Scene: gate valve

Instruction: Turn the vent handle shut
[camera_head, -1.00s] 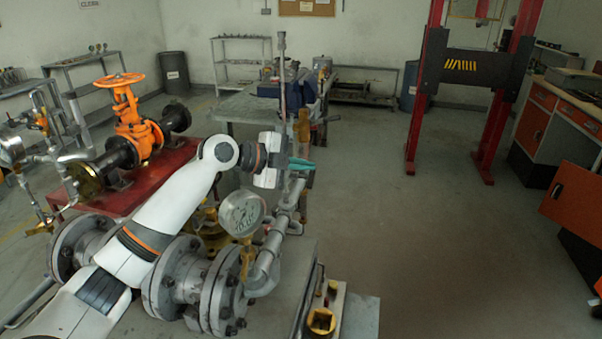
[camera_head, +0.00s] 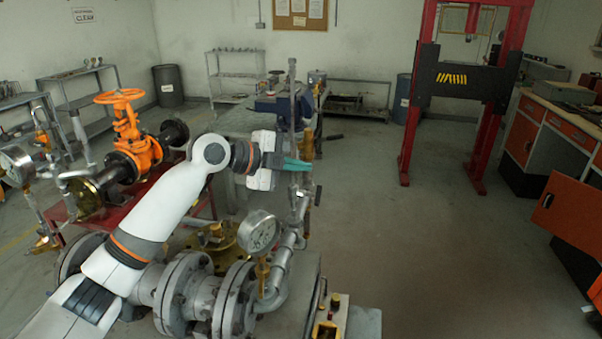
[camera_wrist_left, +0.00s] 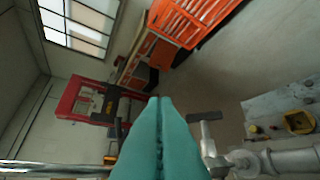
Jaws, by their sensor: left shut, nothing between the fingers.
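My left gripper (camera_head: 310,166) has teal fingers pressed together with nothing between them. In the head view it points right, across the upright grey pipe (camera_head: 293,100). In the left wrist view the shut fingers (camera_wrist_left: 160,100) fill the lower middle. A small grey T-shaped handle (camera_wrist_left: 205,117) stands just right of the fingers there, with its stem running down to grey pipework (camera_wrist_left: 285,162). A gap shows between its bar and the fingertips; I cannot tell whether its stem touches them. In the head view, a short dark lever (camera_head: 318,195) below the fingers may be this handle. My right gripper is out of view.
A round pressure gauge (camera_head: 259,232) and large grey flanges (camera_head: 185,292) lie below my arm. An orange gate valve (camera_head: 134,140) stands at left. A bench with a blue vise (camera_head: 285,103) is behind. Floor at right is clear up to the red lift post (camera_head: 415,120).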

